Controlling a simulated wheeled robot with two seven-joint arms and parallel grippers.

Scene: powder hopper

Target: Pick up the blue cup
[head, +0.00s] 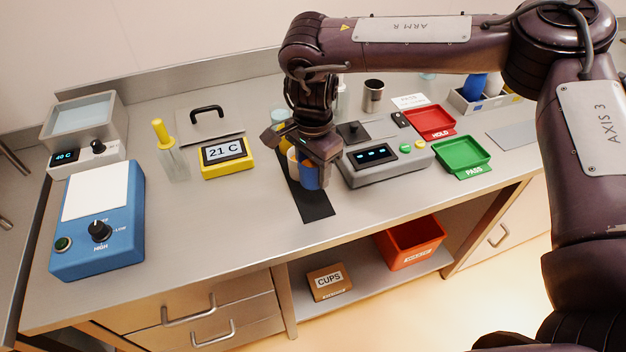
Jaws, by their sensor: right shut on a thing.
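The blue cup (309,178) is at the black mat (316,207) in the middle of the bench. My right gripper (312,165) reaches down over it and is shut on it. The gripper hides the upper part of the cup. I cannot tell whether the cup's base touches the mat. A whitish-yellow cup (292,158) is just left of the gripper, partly hidden. My left gripper is not in view.
A grey scale (385,166) is close on the right, with red (430,121) and green (462,155) trays beyond. The bench front is clear.

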